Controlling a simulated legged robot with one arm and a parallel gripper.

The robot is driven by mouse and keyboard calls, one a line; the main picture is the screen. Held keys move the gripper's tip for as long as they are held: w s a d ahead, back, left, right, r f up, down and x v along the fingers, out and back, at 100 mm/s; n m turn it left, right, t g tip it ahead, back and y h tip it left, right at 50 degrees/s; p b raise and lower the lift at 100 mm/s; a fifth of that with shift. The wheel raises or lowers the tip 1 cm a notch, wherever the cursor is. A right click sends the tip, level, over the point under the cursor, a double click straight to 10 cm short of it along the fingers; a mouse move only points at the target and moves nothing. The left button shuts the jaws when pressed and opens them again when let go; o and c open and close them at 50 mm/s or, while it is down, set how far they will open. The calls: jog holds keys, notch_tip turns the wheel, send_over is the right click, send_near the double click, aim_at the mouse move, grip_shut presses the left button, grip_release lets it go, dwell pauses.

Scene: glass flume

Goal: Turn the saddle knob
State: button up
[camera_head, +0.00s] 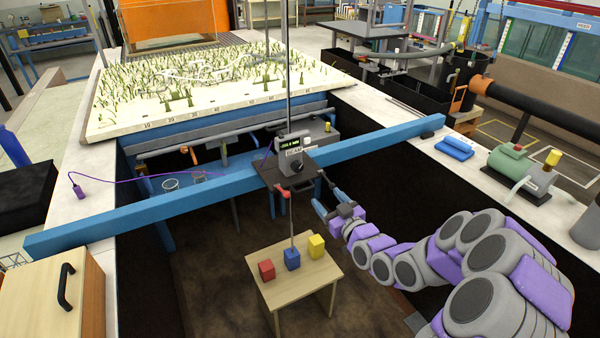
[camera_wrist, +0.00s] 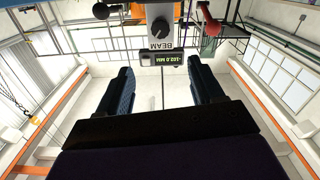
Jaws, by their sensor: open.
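The saddle unit (camera_head: 292,150) sits on the blue beam, with a green-lit display. A dark round knob on its grey body (camera_head: 298,167) also shows in the wrist view (camera_wrist: 160,27), beside the upside-down word BEAM. A red knob (camera_head: 281,190) sticks out below the saddle's left side; in the wrist view it is at upper right (camera_wrist: 209,26). I cannot tell from labels which is the saddle knob. My gripper (camera_head: 328,197) is open and empty, right of and below the saddle. Its two dark fingers (camera_wrist: 161,75) point toward the saddle without visible contact.
The blue beam (camera_head: 130,218) spans the flume channel. A thin vertical rod (camera_head: 287,80) rises from the saddle. Below stands a small wooden table (camera_head: 292,287) with red (camera_head: 267,270), blue (camera_head: 292,259) and yellow (camera_head: 316,246) blocks. A purple cable (camera_head: 150,178) runs left.

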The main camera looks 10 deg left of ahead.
aim_at(299, 167)
jog(key=b+x, duration=0.3)
jog(key=x, duration=1.4)
jog(key=shift+w+a+f, duration=0.1)
jog(key=shift+w+a, duration=0.05)
jog(key=shift+a, duration=0.1)
jog(key=c, duration=1.1)
jog(key=shift+o, duration=0.2)
jog(key=shift+p, duration=0.3)
